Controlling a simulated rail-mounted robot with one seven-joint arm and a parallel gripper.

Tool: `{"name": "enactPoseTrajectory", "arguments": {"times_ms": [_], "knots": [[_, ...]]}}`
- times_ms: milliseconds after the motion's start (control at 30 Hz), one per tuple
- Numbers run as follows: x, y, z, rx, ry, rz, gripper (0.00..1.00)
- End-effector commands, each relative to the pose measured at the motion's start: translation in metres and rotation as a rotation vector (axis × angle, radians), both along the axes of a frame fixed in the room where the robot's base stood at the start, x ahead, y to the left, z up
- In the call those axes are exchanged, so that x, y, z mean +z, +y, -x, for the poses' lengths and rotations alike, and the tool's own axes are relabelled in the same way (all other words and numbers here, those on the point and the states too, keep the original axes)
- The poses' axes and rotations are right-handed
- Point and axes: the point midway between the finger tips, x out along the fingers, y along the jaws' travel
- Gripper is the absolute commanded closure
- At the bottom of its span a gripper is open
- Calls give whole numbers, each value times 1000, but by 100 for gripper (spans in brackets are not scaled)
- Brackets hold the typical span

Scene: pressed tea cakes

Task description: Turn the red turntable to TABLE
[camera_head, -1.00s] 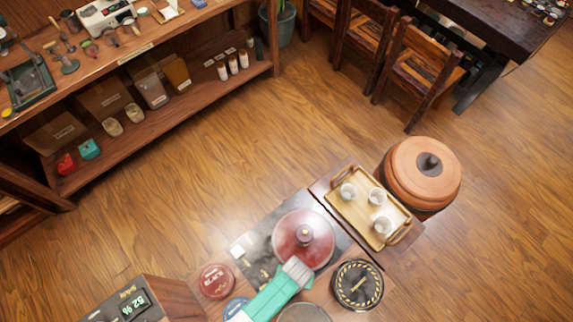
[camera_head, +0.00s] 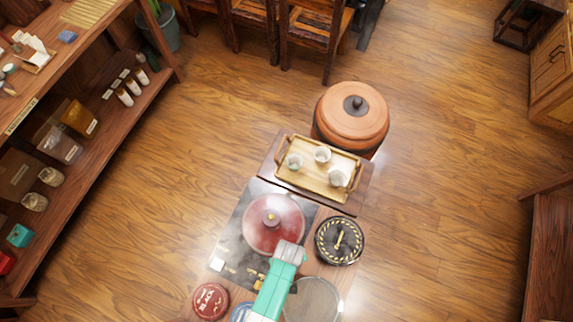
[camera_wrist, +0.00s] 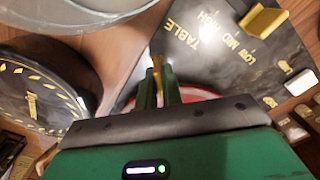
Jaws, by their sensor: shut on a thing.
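The red turntable (camera_head: 262,234) is a round red disc with a small pale knob at its centre, lying on a dark panel (camera_head: 238,240) in the head view. My gripper (camera_head: 288,252) reaches in from below and covers the disc's lower right edge. In the wrist view my gripper's fingers (camera_wrist: 158,88) are shut on a narrow brass piece, which looks like the turntable's handle (camera_wrist: 158,62). A strip of red turntable (camera_wrist: 192,95) shows behind the fingers. The panel (camera_wrist: 225,62) carries the words TABLE and LOW MID HIGH, upside down here. The rest of the disc is hidden.
A black round dial with yellow marks (camera_head: 339,241) sits right of the disc. A wooden tray (camera_head: 308,181) with cups and a terracotta lidded pot (camera_head: 350,122) stand beyond. A brass lever (camera_wrist: 264,20) stands on the panel.

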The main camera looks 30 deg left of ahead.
Motion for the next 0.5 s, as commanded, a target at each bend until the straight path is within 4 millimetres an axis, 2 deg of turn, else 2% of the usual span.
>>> {"name": "enactPoseTrajectory", "arguments": {"times_ms": [200,233,300,500], "knots": [[1,0,-2,1,-4,1,100],[1,0,-2,1,-4,1,87],[0,0,-2,1,-4,0,73],[0,0,-1,0,-2,0,71]]}}
